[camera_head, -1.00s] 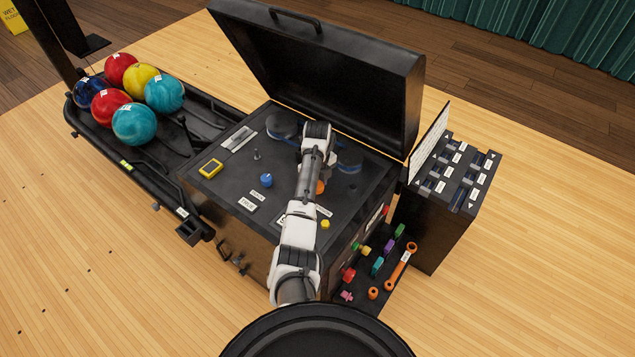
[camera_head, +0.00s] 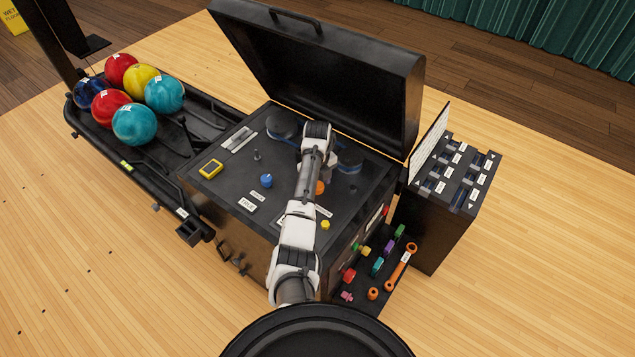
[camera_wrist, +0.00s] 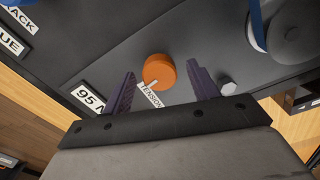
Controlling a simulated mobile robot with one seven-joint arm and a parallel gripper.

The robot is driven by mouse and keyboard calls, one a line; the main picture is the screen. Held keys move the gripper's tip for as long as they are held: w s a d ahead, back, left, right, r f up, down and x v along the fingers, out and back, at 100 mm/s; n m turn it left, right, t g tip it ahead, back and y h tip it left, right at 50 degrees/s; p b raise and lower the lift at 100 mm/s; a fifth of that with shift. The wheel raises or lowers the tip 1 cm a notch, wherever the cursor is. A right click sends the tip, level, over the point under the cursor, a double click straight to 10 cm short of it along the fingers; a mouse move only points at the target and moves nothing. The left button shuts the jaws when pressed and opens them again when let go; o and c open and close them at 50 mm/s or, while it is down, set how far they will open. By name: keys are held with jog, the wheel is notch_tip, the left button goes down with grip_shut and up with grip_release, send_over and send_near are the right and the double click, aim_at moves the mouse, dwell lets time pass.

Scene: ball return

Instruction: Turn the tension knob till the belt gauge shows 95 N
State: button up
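The orange tension knob (camera_wrist: 159,71) stands on the machine's dark top panel in the wrist view, with a white pointer strip on it and a "TENSION" label (camera_wrist: 151,95) beside it. In the head view the knob (camera_head: 319,187) shows just right of my arm. My gripper (camera_wrist: 159,86) is open, its two purple fingers on either side of the knob with gaps to it. A plate reading "95 N" (camera_wrist: 91,97) lies left of the left finger. I cannot tell whether it is the belt gauge. In the head view my arm hides part of the panel.
The raised black lid (camera_head: 330,75) stands behind the panel. A blue knob (camera_head: 266,180), a yellow knob (camera_head: 325,225) and a yellow-framed device (camera_head: 210,168) are on the panel. A rack of balls (camera_head: 134,124) is left; a black cabinet (camera_head: 440,215) is right.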

notch_tip(320, 180, up, 14)
dwell(0.6)
jog(key=shift+f, duration=0.1)
dwell(0.4)
